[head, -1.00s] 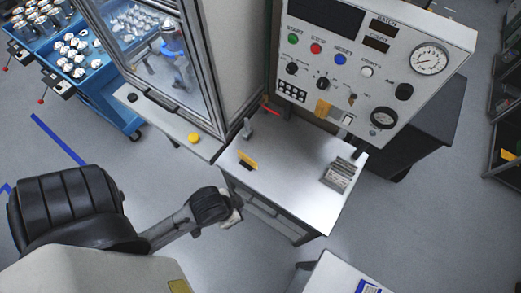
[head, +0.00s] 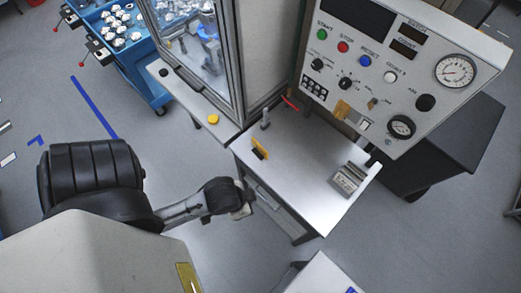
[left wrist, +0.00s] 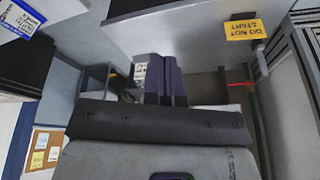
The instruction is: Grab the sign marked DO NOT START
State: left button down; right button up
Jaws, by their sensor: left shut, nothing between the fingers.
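The yellow DO NOT START sign (head: 260,147) stands on the white worktable (head: 300,165), near its left edge. It also shows upside down at the upper right of the left wrist view (left wrist: 245,29), with its lettering readable. My left gripper (head: 245,209) is just off the table's front-left side, apart from the sign. In the left wrist view its dark fingers (left wrist: 166,78) are together with nothing between them. My right gripper is in neither view.
A control panel (head: 400,75) with buttons and gauges rises behind the table. A grey slotted block (head: 348,180) sits at the table's right. A small upright post (head: 265,119) stands behind the sign. A glazed cabinet (head: 215,60) is at the left.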

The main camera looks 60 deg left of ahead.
pick_arm(q)
jog(key=shift+d, duration=0.2)
jog(key=c, duration=1.8)
grip_release()
jog(key=o, duration=0.6)
jog(key=shift+a, duration=0.25)
jog(key=shift+d, duration=0.1)
